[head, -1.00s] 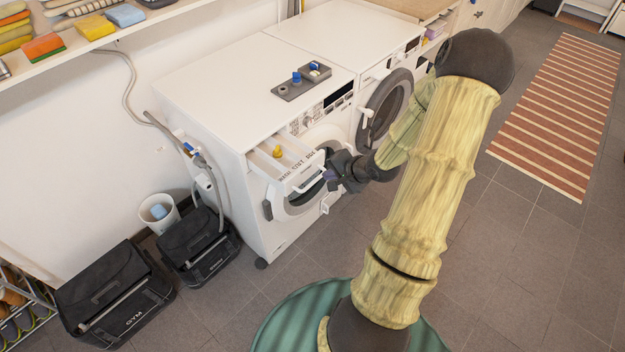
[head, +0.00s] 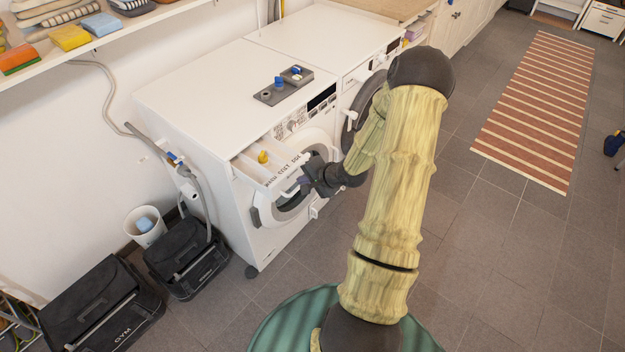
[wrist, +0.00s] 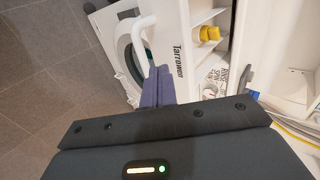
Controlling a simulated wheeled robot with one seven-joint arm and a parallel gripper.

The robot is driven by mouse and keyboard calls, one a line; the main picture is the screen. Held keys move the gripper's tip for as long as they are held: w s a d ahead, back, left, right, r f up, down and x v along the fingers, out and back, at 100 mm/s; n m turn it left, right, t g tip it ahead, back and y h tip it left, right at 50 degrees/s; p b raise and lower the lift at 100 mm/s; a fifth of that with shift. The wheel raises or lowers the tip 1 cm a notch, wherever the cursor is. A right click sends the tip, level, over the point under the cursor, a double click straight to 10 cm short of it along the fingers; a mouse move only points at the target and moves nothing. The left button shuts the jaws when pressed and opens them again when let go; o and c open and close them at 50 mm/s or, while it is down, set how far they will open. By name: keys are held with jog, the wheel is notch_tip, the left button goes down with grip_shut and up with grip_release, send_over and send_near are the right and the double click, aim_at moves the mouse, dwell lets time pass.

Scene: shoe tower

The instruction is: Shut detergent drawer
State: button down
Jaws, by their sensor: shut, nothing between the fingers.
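The detergent drawer (head: 285,178) sticks out of the upper left front of the near white washing machine (head: 195,100). It is open, with a yellow piece (head: 263,157) inside. In the wrist view, the drawer front (wrist: 178,60) bears lettering, and the yellow piece (wrist: 210,33) shows behind it. My gripper (head: 304,184) is at the right end of the drawer front, in front of the round door. In the wrist view, my gripper's fingers (wrist: 158,85) are together and empty, close to the drawer front. I cannot tell whether they touch it.
A grey tray (head: 284,88) with small blue-topped items sits on the machine. A second machine (head: 325,40) stands to the right. Black bags (head: 185,260) and a white bin (head: 146,226) stand on the floor at left.

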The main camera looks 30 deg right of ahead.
aim_at(292, 182)
jog(key=shift+x, duration=1.55)
